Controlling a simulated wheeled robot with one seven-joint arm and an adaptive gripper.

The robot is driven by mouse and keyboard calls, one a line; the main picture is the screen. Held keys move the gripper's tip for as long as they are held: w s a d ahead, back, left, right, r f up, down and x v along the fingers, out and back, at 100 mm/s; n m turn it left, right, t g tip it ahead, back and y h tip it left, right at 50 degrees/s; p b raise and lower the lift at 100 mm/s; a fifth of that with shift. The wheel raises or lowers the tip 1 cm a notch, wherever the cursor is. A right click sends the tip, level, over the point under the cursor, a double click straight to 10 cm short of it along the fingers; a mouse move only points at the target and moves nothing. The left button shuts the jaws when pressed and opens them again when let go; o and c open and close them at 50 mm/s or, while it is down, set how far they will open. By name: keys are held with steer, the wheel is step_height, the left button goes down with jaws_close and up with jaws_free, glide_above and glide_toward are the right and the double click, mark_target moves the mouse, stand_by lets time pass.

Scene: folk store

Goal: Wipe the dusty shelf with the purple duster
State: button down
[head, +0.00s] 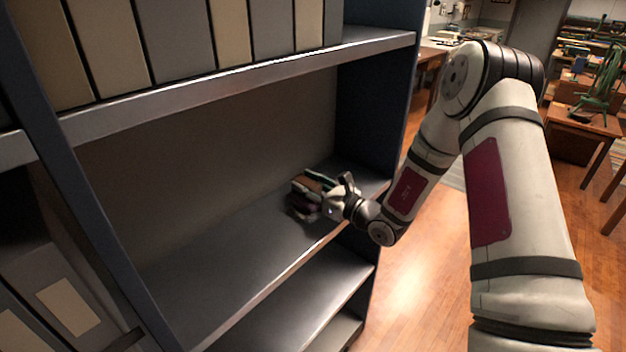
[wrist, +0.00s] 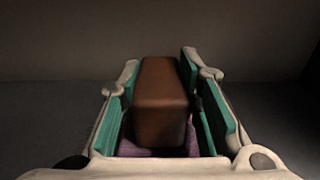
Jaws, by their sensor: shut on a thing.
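My gripper (head: 318,194) reaches into the middle shelf (head: 225,255) of a dark bookcase, near its right end. It is shut on the duster, whose brown block-shaped handle (wrist: 162,95) stands between the two green-lined fingers in the wrist view. A strip of the duster's purple part (wrist: 150,151) shows below the handle. In the head view the duster (head: 304,208) is small and partly hidden by the gripper, low over the shelf board. I cannot tell whether it touches the board. The board looks grey; I cannot make out dust clearly.
An upper shelf (head: 250,78) with a row of box files (head: 172,38) hangs above. A blue side panel (head: 368,120) stands close to the right of my gripper. More files (head: 60,290) stand at lower left beyond an upright. The shelf is bare to the left.

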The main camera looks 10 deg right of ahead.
steer(key=shift+s+a+p, duration=0.55)
steer(key=shift+s+a, duration=0.2)
steer(key=shift+a, duration=0.3)
steer(key=shift+s+a+p, duration=0.6)
steer(key=shift+s+a, duration=0.2)
steer(key=shift+a, duration=0.2)
steer(key=shift+s+a+p, duration=0.55)
steer(key=shift+s+a, duration=0.2)
steer(key=shift+a, duration=0.3)
steer(key=shift+w+d, duration=0.1)
steer(key=shift+w+d, duration=0.55)
steer(key=shift+d, duration=0.2)
steer(key=shift+w+d, duration=0.5)
steer(key=shift+d, duration=0.2)
